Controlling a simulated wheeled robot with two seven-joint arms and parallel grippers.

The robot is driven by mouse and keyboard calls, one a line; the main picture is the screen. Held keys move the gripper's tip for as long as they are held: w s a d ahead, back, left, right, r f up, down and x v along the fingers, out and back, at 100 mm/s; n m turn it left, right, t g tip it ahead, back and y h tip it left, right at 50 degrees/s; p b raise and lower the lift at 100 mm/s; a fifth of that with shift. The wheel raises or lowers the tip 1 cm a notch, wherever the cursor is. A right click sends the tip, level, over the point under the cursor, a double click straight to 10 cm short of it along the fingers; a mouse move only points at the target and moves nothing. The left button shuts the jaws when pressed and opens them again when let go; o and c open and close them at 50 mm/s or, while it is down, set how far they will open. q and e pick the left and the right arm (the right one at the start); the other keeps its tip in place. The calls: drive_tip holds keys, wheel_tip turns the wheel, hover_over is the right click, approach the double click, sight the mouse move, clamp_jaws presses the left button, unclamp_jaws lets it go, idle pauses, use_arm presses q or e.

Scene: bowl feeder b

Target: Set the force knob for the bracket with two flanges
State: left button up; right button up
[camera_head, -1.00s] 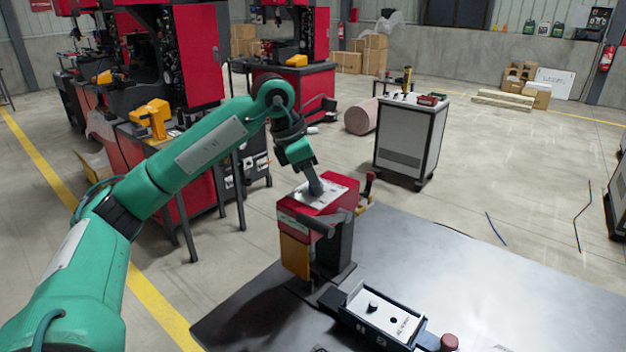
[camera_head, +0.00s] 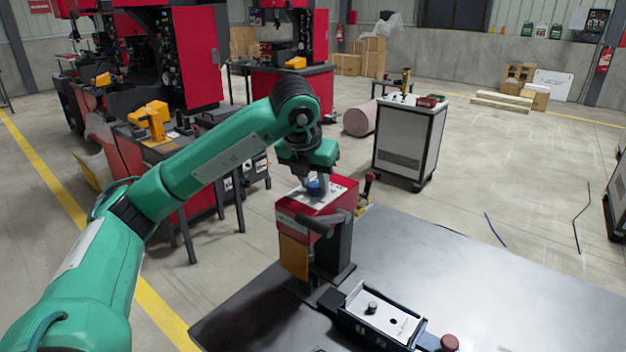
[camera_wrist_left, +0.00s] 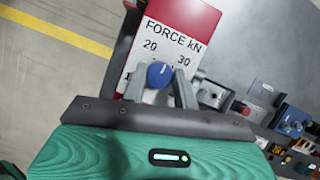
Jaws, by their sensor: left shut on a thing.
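The force knob (camera_wrist_left: 160,74) is a blue round knob on a white panel (camera_wrist_left: 172,25) marked "FORCE kN", with 20 and 30 visible. My left gripper (camera_wrist_left: 158,84) is shut on the knob, one finger on each side. In the head view the knob (camera_head: 315,188) sits on top of the red press head (camera_head: 312,207), with my left gripper (camera_head: 314,182) above it. Other scale marks are hidden by the gripper. No bracket with two flanges can be made out. My right gripper is not in view.
The press stands on a dark metal table (camera_head: 480,270). A white cabinet (camera_head: 408,140) stands behind. The table's right side is mostly clear.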

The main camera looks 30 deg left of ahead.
use_arm(q)
drive_tip(key=shift+d+r+n+y, duration=0.1)
drive_tip(key=shift+n+y, duration=0.2)
drive_tip(key=shift+n, duration=0.6)
drive_tip(key=shift+r+n+g+y+p, duration=0.1)
drive_tip(key=shift+n+g+y+p, duration=0.25)
drive_tip(key=shift+n+p, duration=0.45)
drive_tip(key=shift+n, duration=0.5)
drive_tip(key=n+y+p, duration=0.1)
drive_tip(key=n+p, duration=0.1)
drive_tip(key=p, duration=0.1)
drive_tip(key=shift+n+g, duration=0.3)
drive_tip(key=shift+g, duration=0.05)
drive_tip(key=shift+w+d+f+n+p, duration=0.1)
drive_tip(key=shift+f+n+p, duration=0.1)
drive_tip(key=shift+n+p, duration=0.3)
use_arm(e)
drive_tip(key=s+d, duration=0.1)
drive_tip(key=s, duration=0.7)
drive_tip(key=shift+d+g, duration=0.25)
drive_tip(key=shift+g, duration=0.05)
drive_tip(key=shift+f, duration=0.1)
use_arm(q)
drive_tip(key=o, duration=1)
drive_tip(key=shift+c, duration=0.2)
drive_tip(key=shift+r+y, duration=0.1)
drive_tip(key=shift+y, duration=0.15)
